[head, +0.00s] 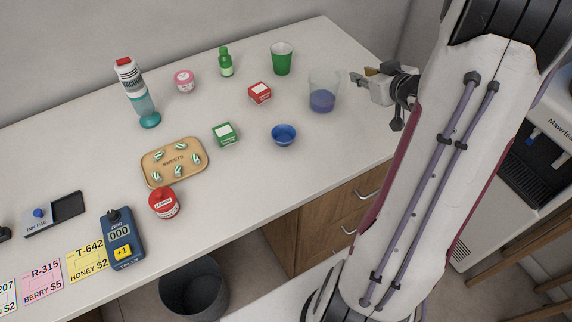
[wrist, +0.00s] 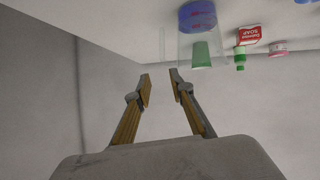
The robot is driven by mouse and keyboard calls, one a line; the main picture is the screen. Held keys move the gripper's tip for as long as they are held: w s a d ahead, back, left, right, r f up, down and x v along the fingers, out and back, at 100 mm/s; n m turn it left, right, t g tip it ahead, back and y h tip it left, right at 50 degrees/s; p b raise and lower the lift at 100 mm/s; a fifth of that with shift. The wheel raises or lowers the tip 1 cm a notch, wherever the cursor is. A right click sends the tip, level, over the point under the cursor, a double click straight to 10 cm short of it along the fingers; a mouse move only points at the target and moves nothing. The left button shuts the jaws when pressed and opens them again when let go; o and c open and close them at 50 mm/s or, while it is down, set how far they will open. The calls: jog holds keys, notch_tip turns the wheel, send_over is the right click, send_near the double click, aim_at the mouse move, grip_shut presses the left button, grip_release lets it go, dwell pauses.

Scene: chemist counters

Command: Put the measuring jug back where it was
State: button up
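The measuring jug (head: 323,90) is clear with blue-purple liquid in its bottom. It stands upright on the white counter at the right. In the wrist view the jug (wrist: 198,16) appears upside down at the top, with the liquid at its base. My gripper (head: 354,78) is just right of the jug in the head view. In the wrist view my gripper (wrist: 160,77) is open, with a gap between its fingertips and nothing between them. The jug lies beyond the fingertips and does not appear to be held.
A green cup (head: 281,59), a red-and-white box (head: 260,92) and a blue bowl (head: 284,134) stand near the jug. A green bottle (head: 225,62) and pink jar (head: 184,80) are farther left. The counter (head: 335,165) is bare in front of the jug.

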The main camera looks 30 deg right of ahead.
jog(key=s+a+r+g+h, duration=0.2)
jog(key=s+a+r+g, duration=0.15)
jog(key=a+r, duration=0.9)
jog(key=s+a+f+g+y, duration=0.1)
jog(key=s+a+y, duration=0.1)
jog(key=s+a, duration=0.7)
jog(key=s+a+f+g+y, duration=0.1)
jog(key=s+a+y, duration=0.1)
jog(key=s+a, duration=0.7)
jog(key=a, duration=0.5)
jog(key=shift+n+g+y, duration=0.35)
jog(key=shift+n+y, duration=0.05)
